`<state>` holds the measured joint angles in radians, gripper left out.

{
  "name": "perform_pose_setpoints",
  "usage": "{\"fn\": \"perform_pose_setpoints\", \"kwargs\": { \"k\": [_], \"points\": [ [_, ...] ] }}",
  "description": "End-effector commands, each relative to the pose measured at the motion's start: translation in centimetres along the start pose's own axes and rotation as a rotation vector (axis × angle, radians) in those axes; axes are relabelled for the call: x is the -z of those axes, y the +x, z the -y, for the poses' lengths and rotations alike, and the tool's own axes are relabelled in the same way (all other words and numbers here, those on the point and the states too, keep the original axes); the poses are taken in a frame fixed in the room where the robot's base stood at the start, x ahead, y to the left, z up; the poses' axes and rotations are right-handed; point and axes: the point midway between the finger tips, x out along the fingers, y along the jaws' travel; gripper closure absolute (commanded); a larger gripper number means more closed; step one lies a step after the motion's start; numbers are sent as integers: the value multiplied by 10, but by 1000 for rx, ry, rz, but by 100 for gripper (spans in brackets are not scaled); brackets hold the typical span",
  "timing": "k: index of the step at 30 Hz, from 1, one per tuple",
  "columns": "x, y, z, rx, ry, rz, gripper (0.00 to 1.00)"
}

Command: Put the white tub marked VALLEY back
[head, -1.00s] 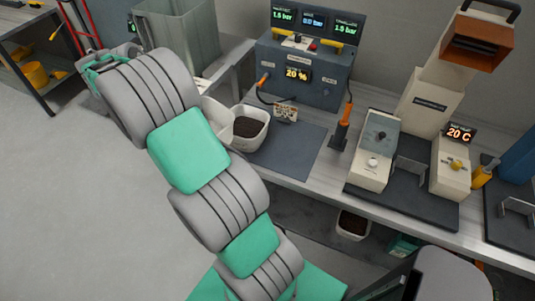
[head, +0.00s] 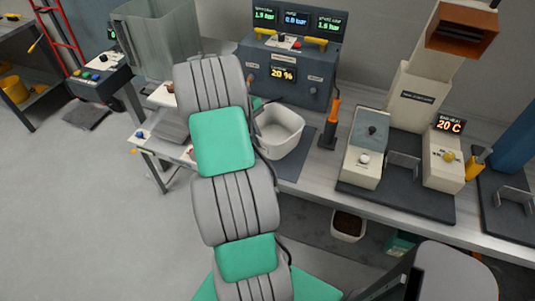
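A white tub (head: 279,130) is at the front of the blue-grey control box, over the dark mat. It looks empty, and no VALLEY marking can be read on it. I cannot tell whether it rests on the mat or is held above it. My arm covers the area to its left. A small green part (head: 257,103), probably of my gripper, shows at the tub's left rim; the fingers are hidden. Another white tub (head: 347,226) with dark contents stands below the bench; its marking is not readable.
The control box (head: 287,72) shows "20 %". An orange-handled tool (head: 331,122) stands right of the white tub. A cream machine (head: 412,110) is further right. A grey translucent bin (head: 158,40) and a button panel (head: 98,78) are at left.

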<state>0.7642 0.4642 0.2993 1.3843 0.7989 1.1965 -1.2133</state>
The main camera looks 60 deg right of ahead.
Motion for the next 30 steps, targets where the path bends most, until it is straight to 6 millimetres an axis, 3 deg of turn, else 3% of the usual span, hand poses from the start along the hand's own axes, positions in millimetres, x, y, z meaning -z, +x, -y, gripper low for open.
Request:
{"fn": "perform_pose_setpoints", "kwargs": {
  "k": [3,10,15,25,30],
  "points": [
    [-2,21,-10,0,2,0,100],
    [-4,49,-23,1,2,0,100],
    [7,71,-19,0,0,0,100],
    [10,76,-19,-1,0,-1,100],
    [10,76,-19,-1,0,-1,85]
  ]
}}
